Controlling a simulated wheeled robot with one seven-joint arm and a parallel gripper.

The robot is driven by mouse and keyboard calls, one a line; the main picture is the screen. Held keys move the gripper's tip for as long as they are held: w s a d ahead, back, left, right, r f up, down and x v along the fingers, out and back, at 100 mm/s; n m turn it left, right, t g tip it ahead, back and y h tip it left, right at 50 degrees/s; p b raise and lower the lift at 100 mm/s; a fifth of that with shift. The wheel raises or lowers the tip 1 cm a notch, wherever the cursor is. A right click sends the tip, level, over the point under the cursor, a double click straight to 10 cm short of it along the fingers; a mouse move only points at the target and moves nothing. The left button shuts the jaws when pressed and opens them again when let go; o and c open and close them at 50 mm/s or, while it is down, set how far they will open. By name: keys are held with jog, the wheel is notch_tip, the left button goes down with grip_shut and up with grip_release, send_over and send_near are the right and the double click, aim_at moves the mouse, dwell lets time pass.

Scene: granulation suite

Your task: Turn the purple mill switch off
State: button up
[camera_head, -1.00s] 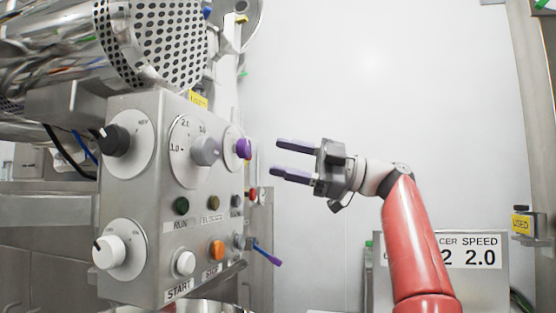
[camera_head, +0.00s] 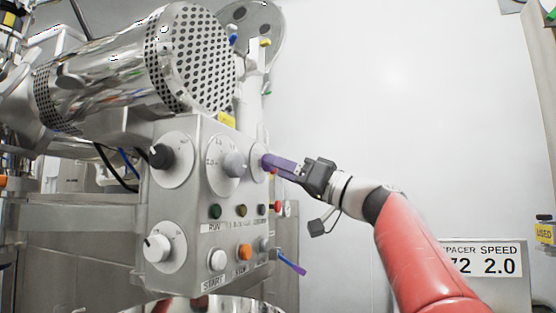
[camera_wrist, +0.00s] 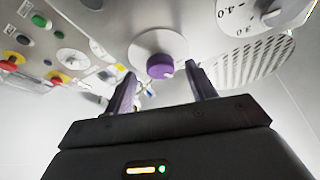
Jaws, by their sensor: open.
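The purple mill switch (camera_wrist: 160,66) is a round knob on a pale disc, seen in the wrist view just beyond and between my fingertips. In the head view its pale disc (camera_head: 257,163) sits at the right end of the panel's upper row, and my fingers hide most of the knob. My gripper (camera_head: 268,162) reaches it from the right, with purple fingers. In the wrist view my gripper (camera_wrist: 162,76) is open, with one finger on each side of the knob. I cannot tell whether the fingers touch it.
The steel control panel (camera_head: 188,265) also carries a black knob (camera_head: 160,156), a grey knob (camera_head: 235,165), a white knob (camera_head: 157,248) and several buttons. A purple-handled lever (camera_head: 291,263) sticks out low on the right. A perforated steel cylinder (camera_head: 195,60) hangs above.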

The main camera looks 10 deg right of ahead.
jog(key=shift+x, duration=0.8)
jog(key=c, duration=1)
jog(key=shift+w+d+n+g+y+b, duration=0.1)
jog(key=shift+n+g+y+b, duration=0.3)
jog(key=shift+n, duration=0.7)
jog(key=shift+n+g+y+b, duration=0.25)
jog(key=shift+n+g+y, duration=0.2)
jog(key=shift+n, duration=0.65)
jog(key=o, duration=1)
